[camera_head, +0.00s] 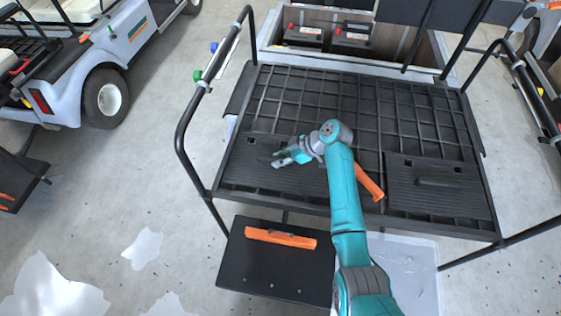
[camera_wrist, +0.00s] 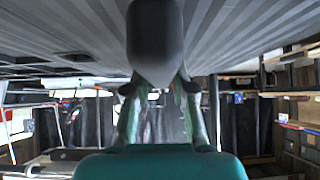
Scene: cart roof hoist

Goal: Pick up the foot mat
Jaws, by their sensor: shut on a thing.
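The foot mat (camera_head: 240,173) is a black ribbed panel on the left front of the cart's dark platform. It looks flat in the head view, and my arm hides its right part. My gripper (camera_head: 280,160) is at the mat's middle, shut on its dark raised handle. In the wrist view the rounded handle (camera_wrist: 155,40) runs between the two fingers, and the grey ribbed surface (camera_wrist: 235,30) fills the top. The exact finger contact is partly hidden behind the handle.
A similar ribbed panel with a handle (camera_head: 438,184) lies at the platform's right. An orange lever (camera_head: 369,182) is close beside my arm. Black rails (camera_head: 184,135) flank the platform. A lower black step (camera_head: 270,268) carries an orange bar. Batteries (camera_head: 303,36) sit in an open bay behind.

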